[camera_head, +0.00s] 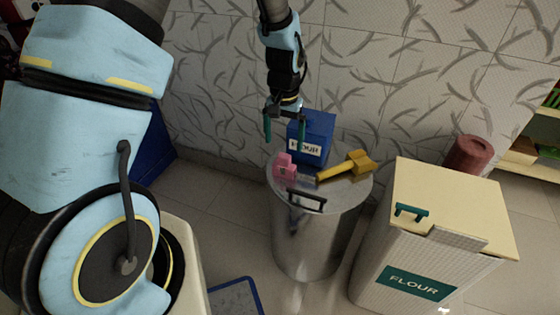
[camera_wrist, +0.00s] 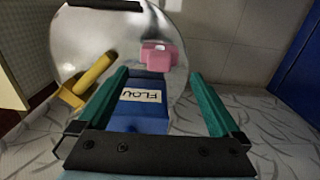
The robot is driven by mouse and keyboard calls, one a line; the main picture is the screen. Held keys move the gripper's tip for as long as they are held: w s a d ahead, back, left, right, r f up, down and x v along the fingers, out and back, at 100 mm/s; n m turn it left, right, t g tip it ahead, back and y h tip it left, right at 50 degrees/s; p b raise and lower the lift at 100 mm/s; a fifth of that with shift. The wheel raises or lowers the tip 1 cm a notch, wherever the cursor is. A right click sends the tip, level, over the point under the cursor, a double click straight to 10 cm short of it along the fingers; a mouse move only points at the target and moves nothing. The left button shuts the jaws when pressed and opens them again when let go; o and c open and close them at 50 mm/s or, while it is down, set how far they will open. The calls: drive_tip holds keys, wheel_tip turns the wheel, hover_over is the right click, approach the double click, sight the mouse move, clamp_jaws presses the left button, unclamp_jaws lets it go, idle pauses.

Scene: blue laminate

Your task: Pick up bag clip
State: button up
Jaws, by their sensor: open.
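No object is plainly recognisable as the bag clip. The small pink piece (camera_head: 285,167) and the yellow piece (camera_head: 345,167) with a long arm and blocky end are the loose candidates, and I cannot tell which it is. Both lie on the round metal bin's lid (camera_head: 335,200). They also show in the wrist view, the pink piece (camera_wrist: 159,57) beyond my fingertips and the yellow piece (camera_wrist: 88,80) to the left. My gripper (camera_head: 285,132) is open and empty, pointing down above the lid's back left. Its teal fingers (camera_wrist: 157,76) frame a blue flour box in the wrist view.
The blue flour box (camera_head: 316,133) stands at the lid's back, close to my gripper. A dark handle (camera_head: 306,200) rises at the lid's front. A cream-topped flour bin (camera_head: 450,200) with a green handle (camera_head: 411,211) stands right. A tiled wall (camera_head: 400,80) is behind.

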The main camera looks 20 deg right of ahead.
sight(284, 155)
wheel_tip(284, 155, down, 9)
drive_tip(key=shift+w+d+r, duration=0.1)
drive_tip(key=shift+d+r, duration=0.05)
idle(0.4)
drive_tip(key=c, duration=1.1)
